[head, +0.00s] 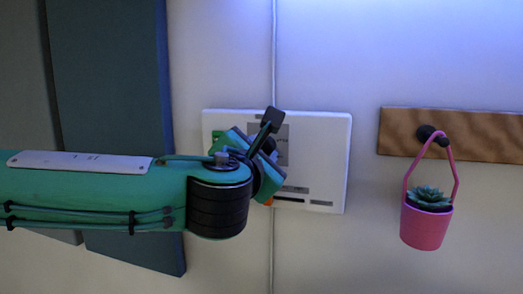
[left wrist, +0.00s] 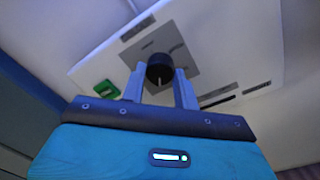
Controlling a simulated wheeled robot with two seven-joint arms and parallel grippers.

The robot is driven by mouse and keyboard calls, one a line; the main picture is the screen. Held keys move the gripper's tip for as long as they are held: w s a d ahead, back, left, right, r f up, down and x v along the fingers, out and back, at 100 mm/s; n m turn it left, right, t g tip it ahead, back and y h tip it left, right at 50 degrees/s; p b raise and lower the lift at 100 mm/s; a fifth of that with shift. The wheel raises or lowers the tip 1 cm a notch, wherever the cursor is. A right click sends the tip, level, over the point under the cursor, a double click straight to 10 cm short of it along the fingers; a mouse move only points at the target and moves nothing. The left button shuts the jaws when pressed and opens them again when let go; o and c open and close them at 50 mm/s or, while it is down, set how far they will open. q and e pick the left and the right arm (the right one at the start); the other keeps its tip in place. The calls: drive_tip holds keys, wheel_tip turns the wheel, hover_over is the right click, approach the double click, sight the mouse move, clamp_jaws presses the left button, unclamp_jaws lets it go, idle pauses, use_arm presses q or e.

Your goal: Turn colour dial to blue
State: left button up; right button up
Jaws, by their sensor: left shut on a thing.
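A white control panel (head: 330,150) is fixed on the wall, partly hidden behind my left arm in the head view. In the left wrist view the panel (left wrist: 235,40) fills the upper part and carries a grey square plate (left wrist: 185,45). A round black dial knob (left wrist: 160,68) stands out from that plate, with a small pale mark on it. My left gripper (left wrist: 160,80) is shut on the knob, one finger on each side. In the head view the knob and fingertips are hidden behind my left wrist. My right gripper is in neither view.
A green square part (left wrist: 106,93) sits on the panel beside the dial. A wooden rail (head: 490,136) to the right has a pink hanging pot (head: 426,226) with a succulent. Blue-grey boards (head: 110,90) stand at the left. Blue-violet light glows on the upper wall.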

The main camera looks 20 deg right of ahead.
use_arm(q)
drive_tip(key=shift+f, duration=0.25)
drive_tip(key=o, duration=1)
drive_tip(key=shift+c, duration=0.2)
drive_tip(key=shift+r, duration=0.1)
drive_tip(key=shift+s+a, duration=0.1)
drive_tip(key=shift+s+a+b, duration=0.15)
drive_tip(key=shift+s+b, duration=0.2)
drive_tip(key=b+v, duration=0.5)
drive_tip(key=v, duration=0.8)
drive_tip(key=shift+b, duration=0.4)
drive_tip(key=shift+w, duration=0.1)
